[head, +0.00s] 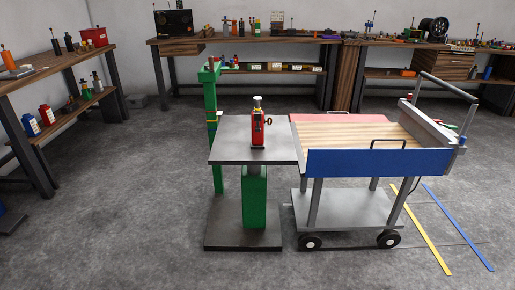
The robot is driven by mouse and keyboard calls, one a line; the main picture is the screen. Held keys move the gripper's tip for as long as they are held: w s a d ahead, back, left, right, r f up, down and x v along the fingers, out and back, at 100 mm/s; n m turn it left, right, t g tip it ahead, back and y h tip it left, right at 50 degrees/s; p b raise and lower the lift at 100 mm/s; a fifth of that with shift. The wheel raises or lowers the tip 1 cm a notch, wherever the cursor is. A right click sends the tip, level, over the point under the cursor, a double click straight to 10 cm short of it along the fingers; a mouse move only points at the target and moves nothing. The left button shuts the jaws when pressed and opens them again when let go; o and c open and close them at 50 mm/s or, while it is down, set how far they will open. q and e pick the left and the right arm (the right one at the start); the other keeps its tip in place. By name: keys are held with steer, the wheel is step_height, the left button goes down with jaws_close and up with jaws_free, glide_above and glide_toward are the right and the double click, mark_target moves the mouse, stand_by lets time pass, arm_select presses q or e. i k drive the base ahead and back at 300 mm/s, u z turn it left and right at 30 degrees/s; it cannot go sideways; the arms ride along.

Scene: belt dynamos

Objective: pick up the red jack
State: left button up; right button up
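The red jack (257,130) stands upright on the grey metal top of a small table (228,148) with a green post. It has a pale silver cap on top and a dark fitting on its right side. The jack is near the middle right of the tabletop, with nothing in front of it. Neither of my grippers shows in the head view.
A wheeled cart (380,163) with a wooden top and blue front panel stands close against the table's right side. A green column (211,110) rises behind the table's left. Workbenches (45,72) line the left and back. Floor in front is clear.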

mark_target(256, 141)
steer(key=u, duration=0.75)
steer(key=i, duration=0.65)
steer(key=u, duration=0.85)
steer(key=i, duration=1.35)
steer(key=z, duration=0.75)
steer(key=i, duration=1.05)
steer(key=z, duration=1.15)
steer(key=i, duration=0.2)
steer(key=z, duration=0.25)
